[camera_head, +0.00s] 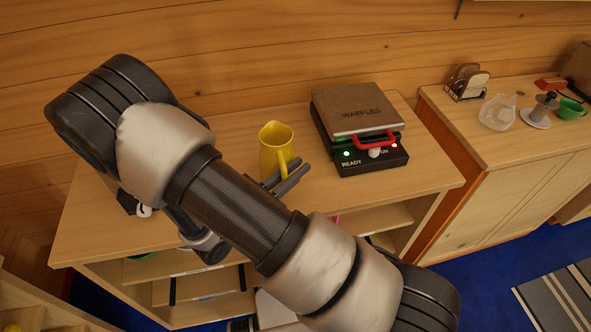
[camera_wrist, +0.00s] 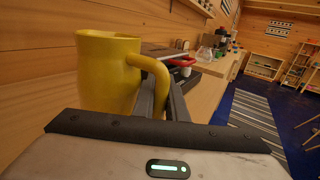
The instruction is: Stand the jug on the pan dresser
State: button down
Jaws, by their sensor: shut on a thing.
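The yellow jug (camera_head: 275,147) is upright over the top of a wooden dresser (camera_head: 225,130), left of the waffle maker. My gripper (camera_head: 287,179) is shut on the jug's handle. In the wrist view the jug (camera_wrist: 106,70) fills the left side, and its curved handle is between the two dark fingers (camera_wrist: 165,97). My arm and fingers hide the jug's lower part, so I cannot tell whether its base touches the dresser top. I cannot tell from the views whether this dresser is the pan dresser.
A waffle maker (camera_head: 372,158) with a red handle and lit lamps stands right of the jug. A second wooden cabinet (camera_head: 480,135) at the right bears a toast rack (camera_head: 466,84), a glass jug (camera_head: 498,112) and a green cup (camera_head: 570,109). Open shelves lie under my arm.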

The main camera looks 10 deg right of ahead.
jog(key=shift+f, duration=0.1)
jog(key=c, duration=1.8)
grip_release()
jog(key=shift+o, duration=0.2)
